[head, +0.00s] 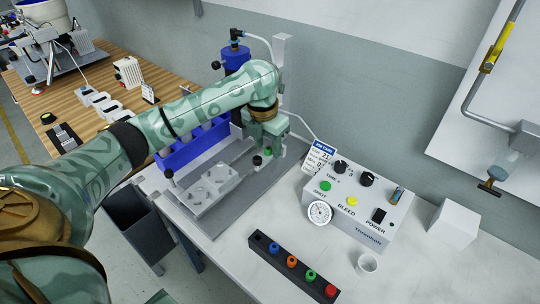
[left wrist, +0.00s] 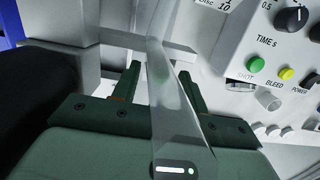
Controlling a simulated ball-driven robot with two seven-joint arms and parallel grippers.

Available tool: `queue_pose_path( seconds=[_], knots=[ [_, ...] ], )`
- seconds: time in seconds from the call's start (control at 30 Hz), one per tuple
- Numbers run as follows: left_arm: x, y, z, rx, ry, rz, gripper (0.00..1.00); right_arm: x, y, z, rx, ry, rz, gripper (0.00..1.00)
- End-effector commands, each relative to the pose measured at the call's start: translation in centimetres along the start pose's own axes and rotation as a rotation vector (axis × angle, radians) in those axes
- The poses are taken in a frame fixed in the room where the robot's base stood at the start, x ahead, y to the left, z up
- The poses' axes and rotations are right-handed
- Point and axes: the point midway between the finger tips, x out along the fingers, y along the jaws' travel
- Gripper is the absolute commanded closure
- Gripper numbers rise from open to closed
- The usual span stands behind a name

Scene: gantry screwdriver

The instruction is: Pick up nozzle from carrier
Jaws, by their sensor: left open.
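A black carrier (head: 262,257) lies on the front of the white bench in the head view. It holds a row of small nozzles: blue (head: 274,248), orange (head: 292,261), green (head: 311,275) and red (head: 330,290). My left gripper (head: 263,156) is well behind the carrier, above the grey base plate at the dispensing station. In the left wrist view its two fingers (left wrist: 157,88) stand apart. A clear grey, tube-like piece (left wrist: 163,75) crosses the gap between them; I cannot tell whether it touches them. My right gripper is not in view.
A control box (head: 358,205) with buttons and a gauge (head: 320,213) stands right of my left gripper. A grey tray (head: 208,190) with recesses lies left of it, before blue bins (head: 190,150). A small white cup (head: 367,263) stands right of the carrier. A white block (head: 453,225) is farther right.

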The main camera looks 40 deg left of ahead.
Motion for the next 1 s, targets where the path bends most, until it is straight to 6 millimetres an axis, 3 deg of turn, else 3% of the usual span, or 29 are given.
queue_pose_path(
  seconds=[0.1, 0.23, 0.27, 0.67, 0.93, 1.0],
  knots=[
    [-0.3, 0.0, 0.0, 0.000, -0.003, 0.000, 0.59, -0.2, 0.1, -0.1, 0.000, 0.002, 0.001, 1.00],
    [-0.3, 0.0, 0.0, 0.000, -0.002, 0.000, 0.95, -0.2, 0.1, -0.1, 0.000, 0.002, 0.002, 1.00],
    [-0.3, 0.0, 0.0, 0.000, -0.002, 0.000, 1.00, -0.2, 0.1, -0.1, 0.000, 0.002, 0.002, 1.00],
    [-0.5, 0.0, 0.0, -0.001, -0.002, 0.000, 1.00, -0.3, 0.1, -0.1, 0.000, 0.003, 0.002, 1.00],
    [-4.2, 0.0, 0.5, -0.002, -0.007, 0.001, 1.00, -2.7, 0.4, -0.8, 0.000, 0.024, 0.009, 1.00],
    [-5.4, -0.1, -0.3, 0.000, -0.007, 0.002, 1.00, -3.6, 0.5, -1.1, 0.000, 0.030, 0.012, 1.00]
  ],
)
